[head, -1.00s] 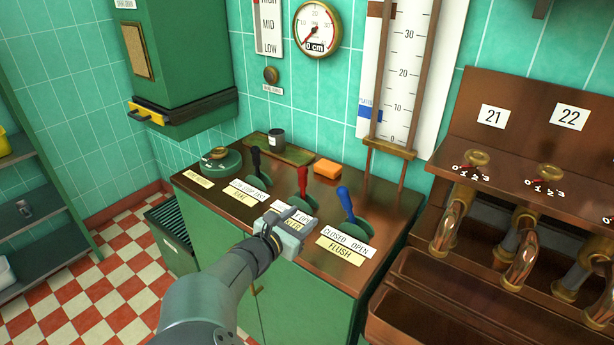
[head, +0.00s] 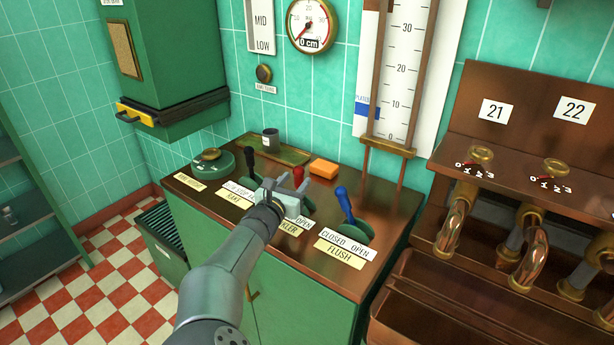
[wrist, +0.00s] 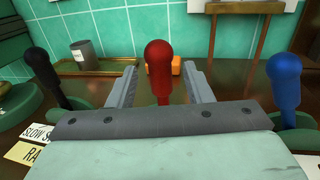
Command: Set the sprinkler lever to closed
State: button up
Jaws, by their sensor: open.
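The sprinkler lever is the red-knobbed one in the middle (head: 298,176), on a green base on the brown counter. Its label is partly hidden behind my gripper; "OPEN" and "KLER" show. In the wrist view the red lever (wrist: 159,66) stands upright between my two fingers, near the middle of the gap. My gripper (head: 285,186) is open, with its fingers pointing at the lever from the front. I cannot tell whether either finger touches it.
The blue flush lever (head: 344,202) stands to the right and the black rake lever (head: 250,162) to the left, both close by. An orange block (head: 324,168), a dark cup (head: 270,140) and a tray (head: 292,154) lie behind. Copper taps (head: 455,220) stand at the right.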

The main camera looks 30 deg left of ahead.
aim_at(297, 180)
jog(key=shift+w+a, duration=0.15)
jog(key=shift+w, duration=0.65)
jog(key=shift+w+a, duration=0.1)
jog(key=shift+w, duration=0.7)
